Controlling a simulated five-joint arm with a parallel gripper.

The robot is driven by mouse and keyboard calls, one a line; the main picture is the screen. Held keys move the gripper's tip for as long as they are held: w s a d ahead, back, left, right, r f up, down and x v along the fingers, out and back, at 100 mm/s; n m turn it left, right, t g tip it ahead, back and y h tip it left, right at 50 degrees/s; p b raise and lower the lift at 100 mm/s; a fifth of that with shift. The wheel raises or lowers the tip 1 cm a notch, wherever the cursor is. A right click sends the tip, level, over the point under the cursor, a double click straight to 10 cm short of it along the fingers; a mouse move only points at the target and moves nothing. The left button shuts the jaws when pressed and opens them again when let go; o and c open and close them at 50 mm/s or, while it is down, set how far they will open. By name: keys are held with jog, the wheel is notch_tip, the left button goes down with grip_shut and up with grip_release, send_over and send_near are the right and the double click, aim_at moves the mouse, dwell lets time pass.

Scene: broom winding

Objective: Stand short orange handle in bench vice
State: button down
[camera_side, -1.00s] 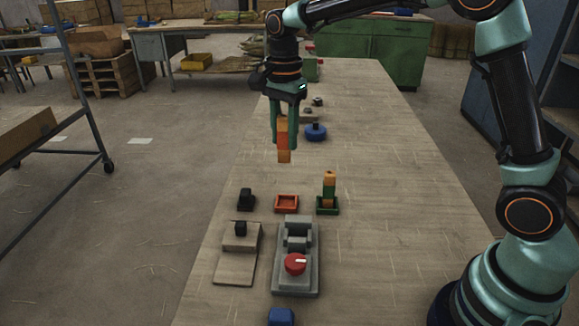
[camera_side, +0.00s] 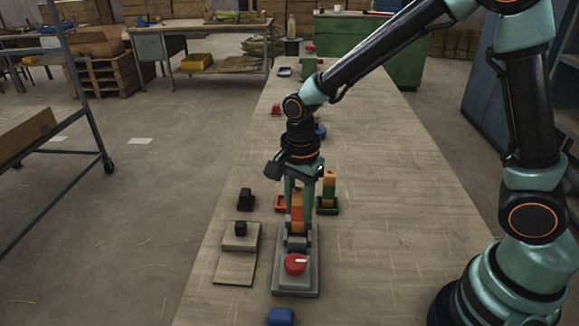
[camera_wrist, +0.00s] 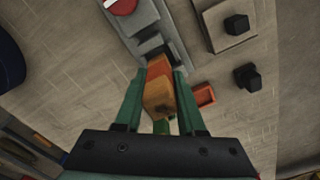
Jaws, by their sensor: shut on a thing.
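The short orange handle (camera_side: 297,205) stands upright between the green fingers of my gripper (camera_side: 298,204), which is shut on it. In the wrist view the handle (camera_wrist: 158,92) shows an orange side and a wood-coloured end between the fingers (camera_wrist: 158,100). The grey bench vice (camera_side: 296,278), with a red knob (camera_side: 295,264) on its near end, is on the bench. The handle's lower end is at the vice jaws (camera_side: 296,243). The jaws hide its foot, so I cannot tell whether it is seated between them.
An orange tray (camera_side: 281,203) is partly behind my gripper. A green holder (camera_side: 327,208) with an upright green and orange piece (camera_side: 329,184) stands close on the right. A wooden block (camera_side: 240,238) and a black piece (camera_side: 246,198) are left. The bench is clear farther right.

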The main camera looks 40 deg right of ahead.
aim_at(298, 218)
jog(key=shift+f, duration=1.4)
jog(key=shift+r, duration=0.2)
dwell(1.1)
jog(key=shift+r, duration=0.25)
jog(key=shift+f, duration=0.8)
dwell(0.9)
jog(key=shift+r, duration=0.5)
jog(key=shift+r, duration=0.3)
jog(key=shift+f, duration=0.8)
dwell(0.8)
jog(key=c, duration=0.8)
grip_release()
